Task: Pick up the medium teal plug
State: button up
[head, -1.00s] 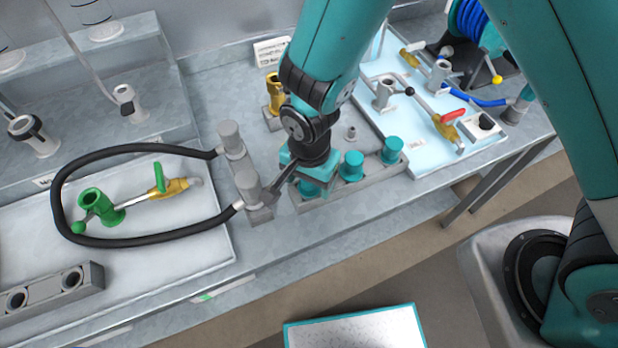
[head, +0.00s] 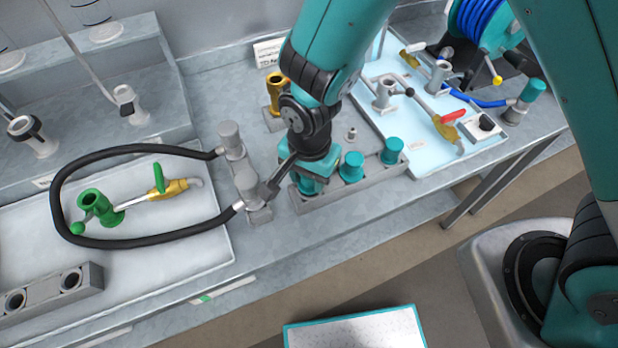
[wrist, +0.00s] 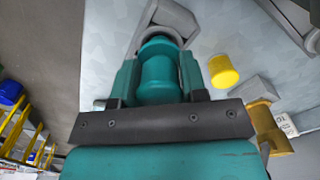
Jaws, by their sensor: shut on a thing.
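A teal plug (wrist: 157,72) fills the space between the jaws of my gripper (wrist: 158,80) in the wrist view, and the jaws are shut on it. In the head view my gripper (head: 309,186) is at the left end of a grey rack (head: 342,197) and hides most of that plug. Part of a grey holder shows right behind the plug in the wrist view. I cannot tell whether the plug is seated or lifted. Two other teal plugs, a middle one (head: 351,167) and a right one (head: 391,151), stand upright in the rack.
Grey cylindrical fittings (head: 247,183) with a black hose (head: 140,150) stand close left of my gripper. A brass fitting (head: 276,92) is behind it. A pale blue board (head: 400,105) with valves lies to the right. The bench's front edge is close to the rack.

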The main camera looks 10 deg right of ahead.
notch_tip(320, 180, up, 18)
jog(key=b, duration=0.1)
jog(key=shift+r, duration=0.15)
jog(key=w+d+p, duration=0.8)
jog(key=w+d, duration=1.5)
jog(key=w, duration=0.2)
notch_tip(320, 180, down, 12)
jog(key=b, duration=0.7)
jog(key=shift+s+r, duration=0.1)
jog(key=shift+f, duration=0.3)
